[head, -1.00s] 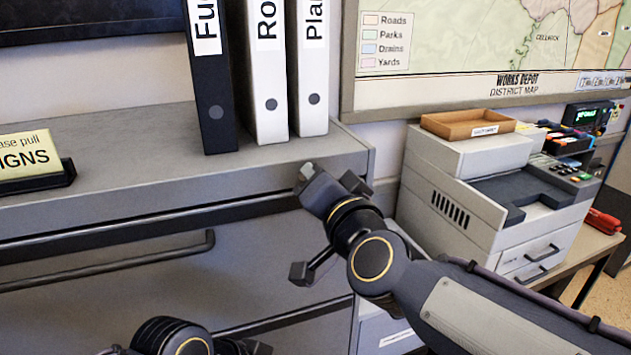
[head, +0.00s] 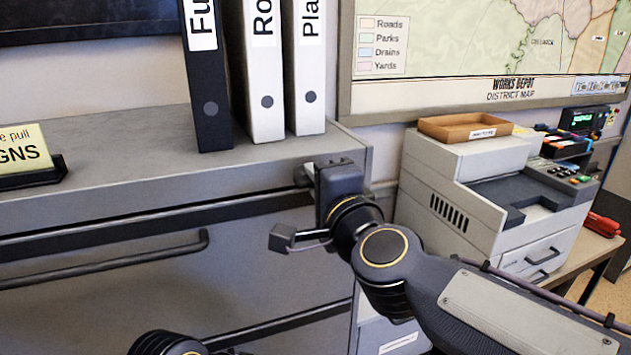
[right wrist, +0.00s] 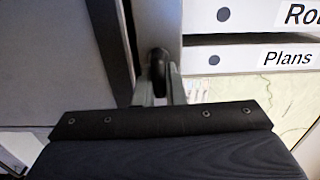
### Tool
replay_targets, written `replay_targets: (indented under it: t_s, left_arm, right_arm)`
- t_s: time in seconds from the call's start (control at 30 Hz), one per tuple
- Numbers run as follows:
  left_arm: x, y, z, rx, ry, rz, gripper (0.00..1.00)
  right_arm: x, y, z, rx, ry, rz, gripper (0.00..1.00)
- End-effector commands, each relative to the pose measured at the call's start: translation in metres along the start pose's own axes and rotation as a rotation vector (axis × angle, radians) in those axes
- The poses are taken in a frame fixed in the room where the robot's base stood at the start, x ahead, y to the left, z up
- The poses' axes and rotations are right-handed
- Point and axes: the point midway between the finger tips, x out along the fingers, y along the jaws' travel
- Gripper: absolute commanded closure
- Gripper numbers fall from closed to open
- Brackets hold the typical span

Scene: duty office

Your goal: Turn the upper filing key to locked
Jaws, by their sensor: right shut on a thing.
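The grey filing cabinet (head: 262,262) fills the left of the head view. My right gripper (head: 315,172) is at the right end of its front strip, just under the top edge. In the right wrist view a small dark key (right wrist: 158,66) sits between the two fingers of my right gripper (right wrist: 158,88), which are shut on it. The key is at the cabinet front. In the head view my gripper hides the key, so its turn angle and any lock marks cannot be read. Only part of my left arm shows at the bottom edge; its jaws are out of frame.
Binders (head: 264,75) stand on the cabinet top above my right gripper. A long drawer handle (head: 110,262) runs across the front. A yellow sign (head: 20,155) stands at the left. A grey printer (head: 480,190) with a brown tray (head: 465,127) stands to the right.

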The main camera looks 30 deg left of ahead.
Motion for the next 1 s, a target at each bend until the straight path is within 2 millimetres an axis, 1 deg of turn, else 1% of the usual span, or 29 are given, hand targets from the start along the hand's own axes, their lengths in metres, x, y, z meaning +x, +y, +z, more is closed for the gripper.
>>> replay_targets:
  t_s: [0.2, 0.6, 0.63, 0.77, 0.8, 1.0]
  left_arm:
    - [0.0012, -0.0005, 0.0006, 0.0, 0.0, 0.0, 0.64]
    - [0.0012, -0.0006, 0.0006, 0.0, 0.0, 0.0, 0.64]
    - [0.0012, -0.0006, 0.0006, 0.0, 0.0, 0.0, 0.64]
    - [0.0012, -0.0006, 0.0006, 0.0, 0.0, 0.0, 0.64]
    - [0.0012, -0.0005, 0.0006, 0.0, 0.0, 0.0, 0.64]
    - [0.0012, -0.0005, 0.0006, 0.0, 0.0, 0.0, 0.64]
  right_arm:
    - [0.0002, 0.0014, -0.0002, 0.037, 0.001, 0.002, 1.0]
    - [0.0002, 0.0016, -0.0002, 0.042, 0.001, 0.002, 1.0]
    - [0.0002, 0.0016, -0.0002, 0.042, 0.001, 0.002, 0.87]
    - [0.0002, 0.0014, -0.0002, 0.041, 0.001, 0.002, 0.7]
    - [0.0002, 0.0013, -0.0002, 0.041, 0.001, 0.002, 0.68]
    - [0.0001, 0.0009, -0.0002, 0.04, 0.0, 0.001, 0.68]
